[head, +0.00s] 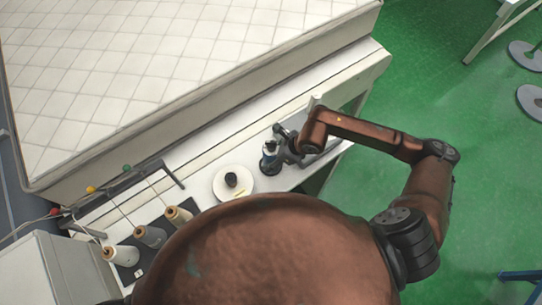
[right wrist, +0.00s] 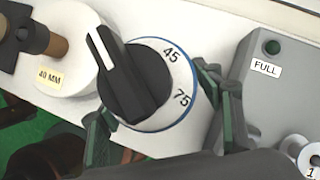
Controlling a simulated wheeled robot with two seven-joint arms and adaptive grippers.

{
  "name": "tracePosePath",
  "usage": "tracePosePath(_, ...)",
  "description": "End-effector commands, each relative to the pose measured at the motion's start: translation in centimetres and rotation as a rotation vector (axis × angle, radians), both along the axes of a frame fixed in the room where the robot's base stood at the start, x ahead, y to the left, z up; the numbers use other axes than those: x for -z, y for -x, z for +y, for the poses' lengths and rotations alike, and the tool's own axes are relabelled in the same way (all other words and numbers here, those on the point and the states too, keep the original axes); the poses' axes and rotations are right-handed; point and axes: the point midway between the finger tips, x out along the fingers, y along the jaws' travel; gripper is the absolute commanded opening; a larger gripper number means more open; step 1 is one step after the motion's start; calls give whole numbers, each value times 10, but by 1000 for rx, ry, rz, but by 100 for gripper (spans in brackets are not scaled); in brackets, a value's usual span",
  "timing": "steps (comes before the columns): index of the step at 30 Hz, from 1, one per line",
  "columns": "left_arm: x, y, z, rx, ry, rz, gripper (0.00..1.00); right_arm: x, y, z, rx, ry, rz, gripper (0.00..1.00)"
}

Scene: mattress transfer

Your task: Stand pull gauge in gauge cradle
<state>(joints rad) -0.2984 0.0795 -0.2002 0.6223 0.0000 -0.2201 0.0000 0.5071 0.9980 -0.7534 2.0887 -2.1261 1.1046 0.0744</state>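A dark upright object (head: 270,158) with a dial top stands on the white bench. In the right wrist view its dial (right wrist: 135,80) has a black knob with a white line, the numbers 45 and 75 and a blue rim. I cannot tell for sure whether it is the pull gauge. My right gripper (head: 285,150) is at it, and in the wrist view the green-padded fingers (right wrist: 155,115) lie at either side of the dial. Whether they touch it is unclear. I cannot clearly identify the gauge cradle. My left gripper is not in view.
A white disc (head: 222,193) labelled 40 MM, with a dark peg, lies beside the dial. A grey box (right wrist: 285,90) labelled FULL is on its other side. Several thread spools (head: 150,236) stand at left. The mattress (head: 150,70) lies behind the bench.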

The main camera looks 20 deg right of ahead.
Motion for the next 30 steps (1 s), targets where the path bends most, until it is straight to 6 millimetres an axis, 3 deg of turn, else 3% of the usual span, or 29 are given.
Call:
tracePosePath(11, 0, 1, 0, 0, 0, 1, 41, -7, 2, -3, 0, 1, -1, 61)
tracePosePath(24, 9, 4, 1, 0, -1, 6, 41, -79, 27, -37, 0, 4, -3, 61)
tracePosePath(30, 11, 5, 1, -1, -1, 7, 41, -100, 35, -46, 0, 1, 0, 61)
